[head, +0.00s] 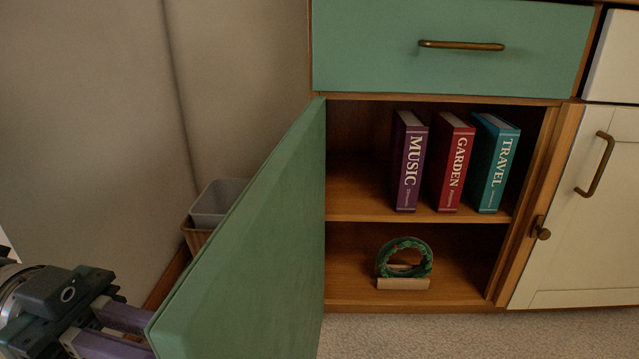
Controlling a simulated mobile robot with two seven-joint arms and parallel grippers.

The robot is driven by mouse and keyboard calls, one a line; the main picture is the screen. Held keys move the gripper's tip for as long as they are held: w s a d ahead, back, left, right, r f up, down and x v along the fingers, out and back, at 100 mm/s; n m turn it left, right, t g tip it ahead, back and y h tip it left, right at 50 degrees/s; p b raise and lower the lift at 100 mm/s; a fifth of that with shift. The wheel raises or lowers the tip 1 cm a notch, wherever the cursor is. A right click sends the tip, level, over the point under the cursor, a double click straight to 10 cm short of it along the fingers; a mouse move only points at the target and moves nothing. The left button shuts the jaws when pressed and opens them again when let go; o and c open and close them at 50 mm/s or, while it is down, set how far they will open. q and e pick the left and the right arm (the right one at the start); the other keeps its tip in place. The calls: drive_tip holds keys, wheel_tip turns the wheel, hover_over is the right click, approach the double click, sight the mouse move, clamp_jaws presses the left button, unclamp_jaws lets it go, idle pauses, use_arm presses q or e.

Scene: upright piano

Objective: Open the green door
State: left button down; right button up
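The green door (255,225) is swung wide open toward the left and front, with its inner face toward me. Its hinged side meets the left side of the cabinet opening. My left gripper (138,335) is at the lower left, at the door's outer side, with two purple fingers reaching to the door's edge. Its fingertips are hidden behind the door, so I cannot tell whether they hold anything. The door's handle is out of sight. My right gripper is not in view.
Inside the cabinet, the music book (408,165), garden book (452,165) and travel book (494,165) stand on the shelf. A green ring-shaped object (405,245) sits below. A green drawer (370,45) is above, a white door (580,230) to the right. A grey bin (212,202) stands behind the door.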

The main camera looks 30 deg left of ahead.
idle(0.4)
use_arm(q)
drive_tip(key=c, duration=0.9)
unclamp_jaws()
drive_tip(key=v, duration=1)
